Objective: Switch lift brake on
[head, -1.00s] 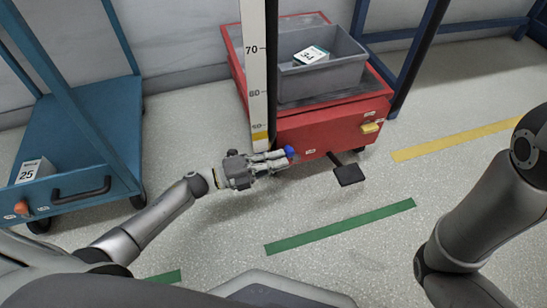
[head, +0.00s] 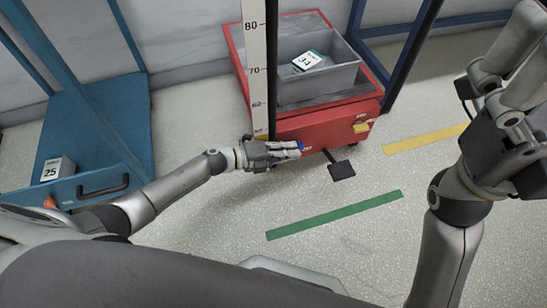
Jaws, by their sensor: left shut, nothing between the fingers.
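The red lift (head: 335,124) stands at the back centre in the head view, with a small yellow switch-like part (head: 361,127) on its front right. A black pedal (head: 341,170) sticks out low in front. My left gripper (head: 299,148) is shut and empty by the lift's lower front left, left of the pedal. A small blue piece (head: 301,145) shows at its fingertips; I cannot tell whether they touch it. My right gripper (head: 505,95) is raised close to the camera at the right edge, its fingers partly cut off. No part is clearly readable as the brake.
A grey bin (head: 318,82) with a white box (head: 308,60) sits on the lift. A blue cart (head: 85,130) is at the left. Green (head: 335,215) and yellow (head: 425,138) floor strips lie on open floor.

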